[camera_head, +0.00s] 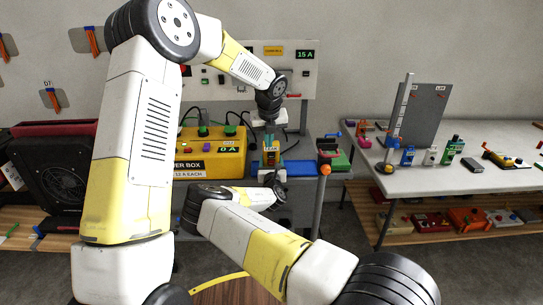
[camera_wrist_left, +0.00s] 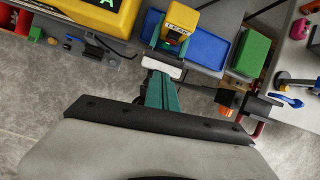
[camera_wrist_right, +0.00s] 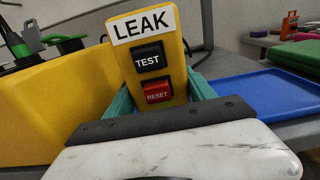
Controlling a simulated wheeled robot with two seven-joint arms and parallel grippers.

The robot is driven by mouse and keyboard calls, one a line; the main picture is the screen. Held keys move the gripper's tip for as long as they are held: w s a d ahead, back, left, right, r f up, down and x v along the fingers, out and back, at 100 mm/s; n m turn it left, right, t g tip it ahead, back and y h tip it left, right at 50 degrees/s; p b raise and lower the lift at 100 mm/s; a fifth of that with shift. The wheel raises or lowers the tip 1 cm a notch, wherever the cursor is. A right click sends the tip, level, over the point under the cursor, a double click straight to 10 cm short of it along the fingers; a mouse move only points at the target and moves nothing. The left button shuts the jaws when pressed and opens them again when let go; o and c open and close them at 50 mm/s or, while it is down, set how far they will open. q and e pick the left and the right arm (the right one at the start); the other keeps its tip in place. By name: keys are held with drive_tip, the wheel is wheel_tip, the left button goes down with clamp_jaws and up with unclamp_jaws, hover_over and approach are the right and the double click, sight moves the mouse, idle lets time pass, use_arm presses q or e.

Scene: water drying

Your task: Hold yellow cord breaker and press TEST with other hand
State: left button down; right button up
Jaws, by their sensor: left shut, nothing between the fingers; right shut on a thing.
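The yellow cord breaker (camera_wrist_right: 158,50) faces the right wrist camera, with a white LEAK label, a black TEST button (camera_wrist_right: 149,57) and a red RESET button (camera_wrist_right: 157,92). My right gripper (camera_wrist_right: 160,98) is shut on it, a teal finger on each side. The breaker also shows in the head view (camera_head: 271,153) and the left wrist view (camera_wrist_left: 180,28). My left gripper (camera_head: 269,135) is shut and empty, pointing down just above the breaker in the head view. Its teal fingers (camera_wrist_left: 161,84) show in the left wrist view. I cannot tell whether they touch anything.
A yellow power box (camera_head: 210,160) with cords stands left of the breaker. A blue tray (camera_head: 300,168) and a green block (camera_head: 343,161) lie to its right. A white table (camera_head: 470,185) with several small devices stands at right. A black fan (camera_head: 62,180) is at left.

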sight(272, 155)
use_arm(q)
drive_tip(key=shift+w+d+f+m, duration=0.25)
drive_tip(key=shift+d+f+m, duration=0.1)
drive_tip(key=shift+f, duration=0.15)
drive_tip(key=shift+w+d+f+m, duration=0.25)
drive_tip(key=shift+d+f+m, duration=0.1)
drive_tip(key=shift+f, duration=0.1)
drive_tip(key=shift+f, duration=0.1)
drive_tip(key=x, duration=0.3)
drive_tip(key=w+x, duration=0.1)
drive_tip(key=x, duration=0.3)
drive_tip(key=w+r+x, duration=0.1)
drive_tip(key=x, duration=0.3)
drive_tip(key=shift+w+d, duration=0.1)
drive_tip(key=shift+w, duration=0.7)
